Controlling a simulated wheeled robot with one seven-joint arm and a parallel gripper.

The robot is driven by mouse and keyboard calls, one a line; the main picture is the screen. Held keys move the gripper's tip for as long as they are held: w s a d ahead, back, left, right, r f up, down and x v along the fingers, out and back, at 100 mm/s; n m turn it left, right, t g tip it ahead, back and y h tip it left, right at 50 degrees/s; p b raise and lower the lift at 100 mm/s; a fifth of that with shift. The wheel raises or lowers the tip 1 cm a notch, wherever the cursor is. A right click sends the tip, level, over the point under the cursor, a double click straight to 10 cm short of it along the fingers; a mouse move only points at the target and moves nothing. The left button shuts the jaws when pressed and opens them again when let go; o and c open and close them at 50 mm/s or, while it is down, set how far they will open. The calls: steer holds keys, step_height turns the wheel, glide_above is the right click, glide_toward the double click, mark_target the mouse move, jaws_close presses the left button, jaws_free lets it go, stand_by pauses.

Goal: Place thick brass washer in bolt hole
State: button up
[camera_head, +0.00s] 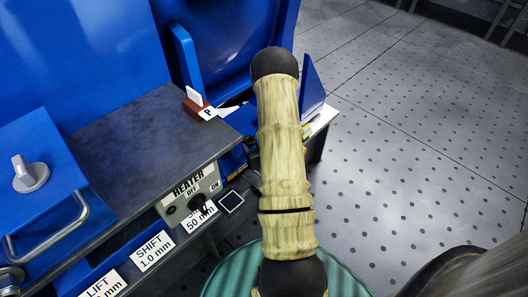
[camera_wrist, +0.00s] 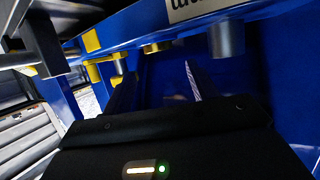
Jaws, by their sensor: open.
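My gripper (camera_wrist: 158,85) shows in the wrist view with its two fingers apart and nothing seen between them. Its fingers point toward the underside of a blue beam (camera_wrist: 130,37). A short brass-coloured round piece (camera_wrist: 157,47) sits under the beam, just beyond the fingers and apart from them; I cannot tell whether it is the thick brass washer. A grey cylinder (camera_wrist: 227,40) hangs from the beam to its right. No bolt hole can be made out in either view. In the head view my arm crosses the middle and the gripper cannot be made out.
Yellow pieces (camera_wrist: 92,42) stand at the beam's left. In the head view, a dark bench top (camera_head: 140,140) lies left of my arm, with a heater switch panel (camera_head: 190,196) and shift labels along its front. A blue panel (camera_head: 311,90) is close behind my arm. The perforated floor (camera_head: 420,150) at right is clear.

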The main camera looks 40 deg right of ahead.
steer(key=p+v, duration=0.4)
steer(key=v, duration=0.4)
steer(key=shift+p, duration=0.3)
steer(key=shift+s, duration=0.1)
